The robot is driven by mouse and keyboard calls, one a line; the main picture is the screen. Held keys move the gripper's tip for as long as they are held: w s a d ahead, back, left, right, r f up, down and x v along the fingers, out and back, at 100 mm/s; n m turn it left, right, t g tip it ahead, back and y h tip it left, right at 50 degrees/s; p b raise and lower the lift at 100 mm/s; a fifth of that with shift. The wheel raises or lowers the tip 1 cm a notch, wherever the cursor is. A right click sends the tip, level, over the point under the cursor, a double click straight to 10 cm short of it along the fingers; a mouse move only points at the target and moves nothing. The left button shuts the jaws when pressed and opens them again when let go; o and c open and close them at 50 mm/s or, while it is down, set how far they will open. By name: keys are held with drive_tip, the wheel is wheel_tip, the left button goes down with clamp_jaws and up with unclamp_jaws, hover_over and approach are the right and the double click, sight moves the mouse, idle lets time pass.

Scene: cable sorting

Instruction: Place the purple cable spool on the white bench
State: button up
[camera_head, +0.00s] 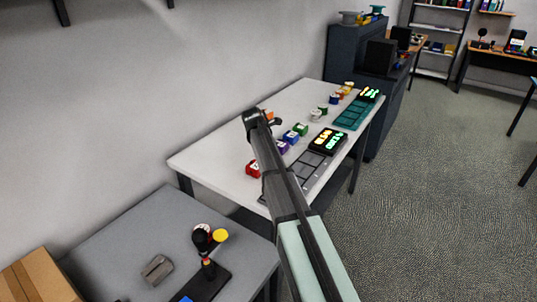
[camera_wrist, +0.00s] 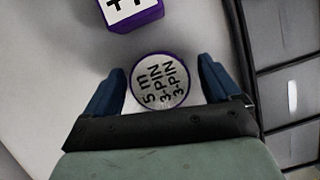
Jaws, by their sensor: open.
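The purple cable spool (camera_wrist: 160,82) shows end-on in the wrist view, as a round white label reading "5 m 3-PIN 3-PIN" inside a thin purple rim. My gripper (camera_wrist: 161,68) is open, with one blue finger on each side of the spool. A gap shows between the spool and each finger. The white bench (camera_wrist: 60,60) lies around and below the spool; whether they touch is hard to tell. In the head view my arm reaches over the white bench (camera_head: 215,153), and the spool and fingers cannot be made out there.
A purple labelled block (camera_wrist: 132,12) lies just beyond the spool. A dark compartment tray (camera_wrist: 290,112) is at right in the wrist view. The bench's left end is clear.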

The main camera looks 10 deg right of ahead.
drive_tip(key=shift+r, duration=0.15)
drive_tip(key=v, duration=1.2)
